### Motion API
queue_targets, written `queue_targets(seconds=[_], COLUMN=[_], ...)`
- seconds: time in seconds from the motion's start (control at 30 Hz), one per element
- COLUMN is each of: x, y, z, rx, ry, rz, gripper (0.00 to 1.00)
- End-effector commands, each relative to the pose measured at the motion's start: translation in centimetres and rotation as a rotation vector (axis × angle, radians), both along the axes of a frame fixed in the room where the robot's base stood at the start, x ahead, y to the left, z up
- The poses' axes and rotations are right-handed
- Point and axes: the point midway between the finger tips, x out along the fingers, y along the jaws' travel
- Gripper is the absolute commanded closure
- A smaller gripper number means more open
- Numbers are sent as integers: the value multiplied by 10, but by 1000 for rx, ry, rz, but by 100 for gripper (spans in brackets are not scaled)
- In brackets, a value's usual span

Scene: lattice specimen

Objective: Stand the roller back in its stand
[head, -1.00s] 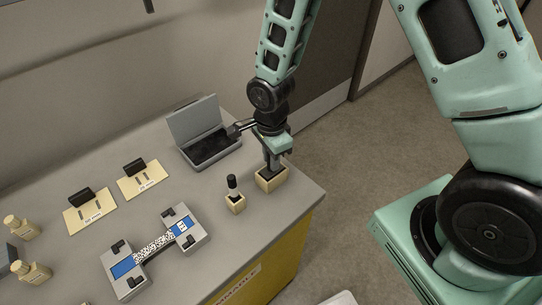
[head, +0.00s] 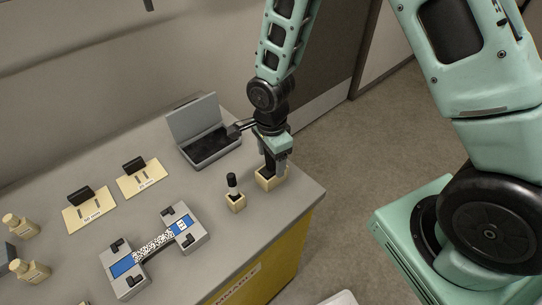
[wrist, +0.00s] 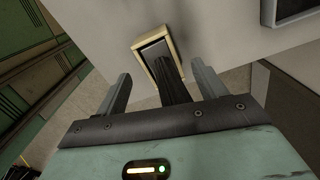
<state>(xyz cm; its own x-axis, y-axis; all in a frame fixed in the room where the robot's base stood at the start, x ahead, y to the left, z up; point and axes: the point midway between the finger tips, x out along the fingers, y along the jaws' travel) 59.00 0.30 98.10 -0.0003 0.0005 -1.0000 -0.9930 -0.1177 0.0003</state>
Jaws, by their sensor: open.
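The roller (wrist: 174,80) is a dark piece standing in a cream, box-shaped stand (wrist: 138,43) near the right end of the counter. In the head view the stand (head: 265,184) is below my gripper (head: 275,166). My gripper is open, with one finger on each side of the roller's handle. In the wrist view, gaps show between the handle and both fingers of my gripper (wrist: 163,88). The roller's lower end is hidden inside the stand.
A smaller cream holder (head: 236,205) with a black-topped piece stands left of the stand. An open grey case (head: 196,122) is behind. A clamped specimen fixture (head: 153,248), two cards with black blocks (head: 90,215) and cream bottles (head: 30,271) lie further left. The counter's right edge is close.

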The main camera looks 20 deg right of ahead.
Motion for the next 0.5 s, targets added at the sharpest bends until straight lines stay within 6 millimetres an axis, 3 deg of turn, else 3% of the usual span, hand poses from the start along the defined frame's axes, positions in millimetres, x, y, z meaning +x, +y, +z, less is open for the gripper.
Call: queue_targets(seconds=[0.27, 0.5], x=[0, 0], y=[0, 0], z=[2, 17], rx=[0, 0], ry=[0, -1], rz=[0, 0], gripper=[30, 30])
